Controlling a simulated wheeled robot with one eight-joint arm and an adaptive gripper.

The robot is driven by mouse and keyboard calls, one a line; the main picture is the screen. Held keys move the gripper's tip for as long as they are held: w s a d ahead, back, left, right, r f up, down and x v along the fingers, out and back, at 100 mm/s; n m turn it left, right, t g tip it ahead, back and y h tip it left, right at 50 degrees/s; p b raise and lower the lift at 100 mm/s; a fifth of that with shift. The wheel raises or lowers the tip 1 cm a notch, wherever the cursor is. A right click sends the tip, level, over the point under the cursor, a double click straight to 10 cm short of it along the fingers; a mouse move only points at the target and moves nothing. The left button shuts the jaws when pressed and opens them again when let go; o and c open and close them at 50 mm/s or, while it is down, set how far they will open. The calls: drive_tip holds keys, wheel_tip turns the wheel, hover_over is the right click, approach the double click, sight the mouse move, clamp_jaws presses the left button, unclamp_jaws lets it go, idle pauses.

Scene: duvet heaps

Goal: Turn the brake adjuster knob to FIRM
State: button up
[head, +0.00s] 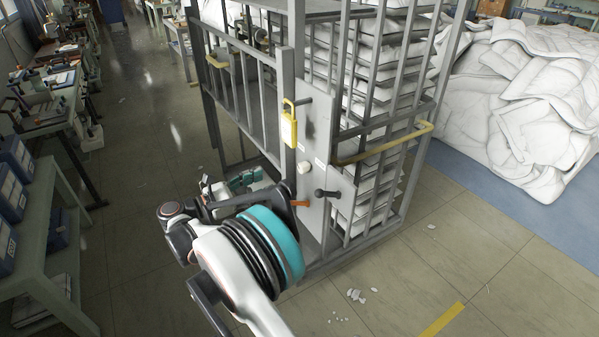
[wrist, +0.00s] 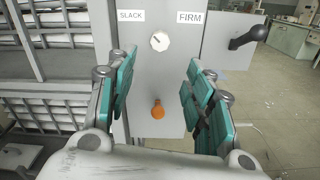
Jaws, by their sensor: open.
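A round white knob (wrist: 160,41) sits on a grey panel (wrist: 145,75) in the wrist view, between a SLACK label (wrist: 131,16) at upper left and a FIRM label (wrist: 190,17) at upper right. A small dark mark on its face seems to slant toward the upper left. The knob also shows in the head view (head: 304,167). My gripper (wrist: 160,92) is open, its teal-padded fingers apart and short of the panel. In the wrist view the knob lies above and between the fingertips, untouched. In the head view my arm partly hides the gripper.
An orange handle (wrist: 158,111) is on the panel below the knob, between my fingers in the picture. A black-knobbed lever (wrist: 250,38) juts out at right. A barred cage (head: 365,100) and white duvet heap (head: 530,110) stand behind.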

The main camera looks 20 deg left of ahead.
sight(299, 169)
drive_tip(key=b+x, duration=0.1)
drive_tip(key=x, duration=1.2)
drive_tip(key=shift+d+b, duration=0.1)
drive_tip(key=shift+b, duration=0.25)
drive_tip(key=c, duration=1.1)
